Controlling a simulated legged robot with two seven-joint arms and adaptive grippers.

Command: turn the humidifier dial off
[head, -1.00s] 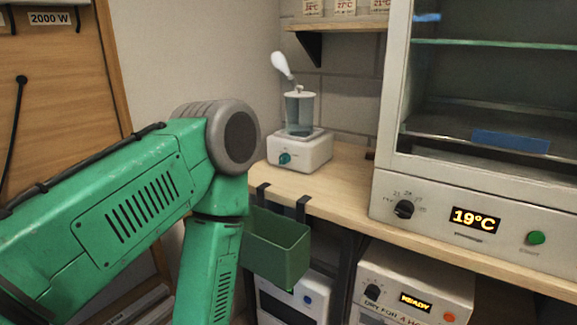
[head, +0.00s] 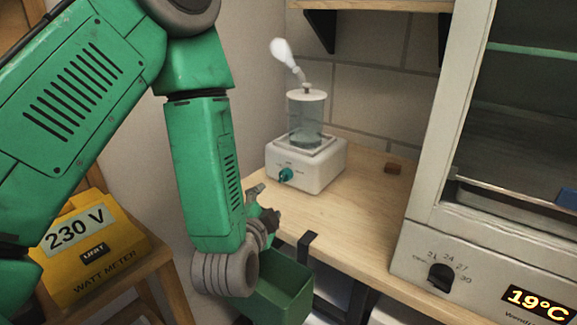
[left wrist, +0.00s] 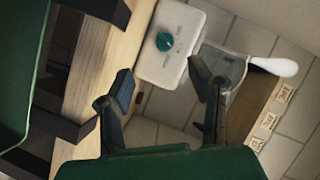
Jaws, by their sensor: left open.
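The humidifier (head: 325,172) stands on the wooden counter, with a white square base and a clear tank. A white puff of mist (head: 283,52) rises from its nozzle. Its teal dial (head: 286,175) is on the front face; the dial's exact setting is too small to read. My left gripper (head: 262,201) is open and empty, at the counter's front edge, below and left of the dial and apart from it. In the left wrist view the dial (left wrist: 164,41) lies beyond the spread fingers (left wrist: 160,82), roughly between them. My right gripper is not seen.
A green bin (head: 282,297) hangs on the counter's front edge, just below my left wrist. A cabinet with its own black dial (head: 441,277) stands at right. A small brown block (head: 392,168) lies behind. A yellow watt meter (head: 100,262) is at left.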

